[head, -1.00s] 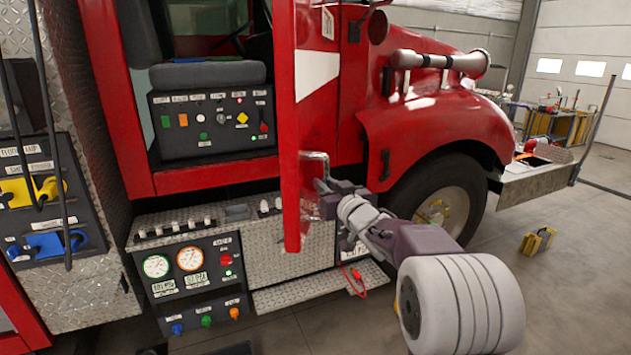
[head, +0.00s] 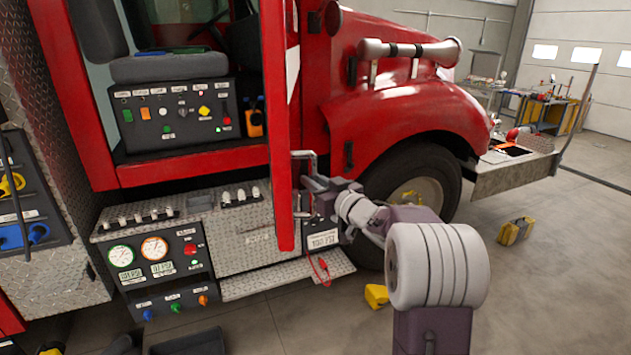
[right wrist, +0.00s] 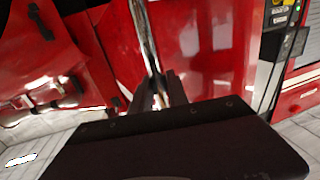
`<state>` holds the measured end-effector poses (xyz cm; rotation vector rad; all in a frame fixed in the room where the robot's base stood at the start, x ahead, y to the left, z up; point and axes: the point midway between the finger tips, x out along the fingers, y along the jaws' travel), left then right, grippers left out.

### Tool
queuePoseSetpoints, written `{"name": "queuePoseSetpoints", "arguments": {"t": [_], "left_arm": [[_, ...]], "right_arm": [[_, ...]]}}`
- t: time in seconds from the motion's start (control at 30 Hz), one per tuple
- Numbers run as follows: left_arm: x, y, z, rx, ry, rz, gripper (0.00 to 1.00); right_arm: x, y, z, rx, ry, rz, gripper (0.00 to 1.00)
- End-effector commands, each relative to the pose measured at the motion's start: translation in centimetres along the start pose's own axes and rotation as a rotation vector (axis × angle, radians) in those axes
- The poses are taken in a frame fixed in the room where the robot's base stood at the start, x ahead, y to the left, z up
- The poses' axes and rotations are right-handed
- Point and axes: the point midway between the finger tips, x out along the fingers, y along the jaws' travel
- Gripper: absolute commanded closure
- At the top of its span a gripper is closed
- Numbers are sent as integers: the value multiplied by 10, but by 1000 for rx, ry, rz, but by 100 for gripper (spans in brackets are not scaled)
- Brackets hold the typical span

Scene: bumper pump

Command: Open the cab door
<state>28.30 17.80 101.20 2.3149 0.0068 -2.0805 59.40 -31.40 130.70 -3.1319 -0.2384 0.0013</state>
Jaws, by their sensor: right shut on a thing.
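The red cab door (head: 277,125) stands swung out from the cab and shows nearly edge-on in the head view. Its metal handle (head: 306,156) is on the side facing right. My right gripper (head: 308,196) is at that handle and shut on it. In the right wrist view the shiny handle bar (right wrist: 146,40) runs down between the fingers (right wrist: 160,98), with a red panel behind. The cab opening shows a seat (head: 187,70) and a switch panel (head: 175,115). My left gripper is not in view.
A pump panel with gauges (head: 155,262) and a tread-plate step (head: 285,275) sit below the cab. The front wheel (head: 410,190) is right of my gripper. A yellow case (head: 515,231) and a yellow block (head: 376,295) lie on the floor.

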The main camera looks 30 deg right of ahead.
Motion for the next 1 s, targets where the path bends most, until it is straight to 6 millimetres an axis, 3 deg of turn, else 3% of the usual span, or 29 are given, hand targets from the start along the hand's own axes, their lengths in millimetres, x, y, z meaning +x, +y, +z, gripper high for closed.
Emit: {"name": "queuePoseSetpoints", "arguments": {"t": [0.03, 0.2, 0.23, 0.3, 0.63, 0.9, 1.0], "left_arm": [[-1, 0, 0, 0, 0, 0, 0], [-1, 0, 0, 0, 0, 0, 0], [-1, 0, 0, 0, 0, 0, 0], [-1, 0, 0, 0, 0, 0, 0], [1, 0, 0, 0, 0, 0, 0], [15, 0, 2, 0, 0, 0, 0], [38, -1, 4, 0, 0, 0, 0]], "right_arm": [[0, 0, -8, -1, 18, 0, 100], [0, 0, -9, -1, 18, 0, 100], [0, 0, -9, -2, 18, 0, 72], [0, 0, -8, -2, 15, 0, 59], [-4, 1, -3, -2, 7, 2, 59], [-62, 1, -1, -2, 10, 5, 59], [-75, 2, 4, -5, 14, 2, 59]]}}
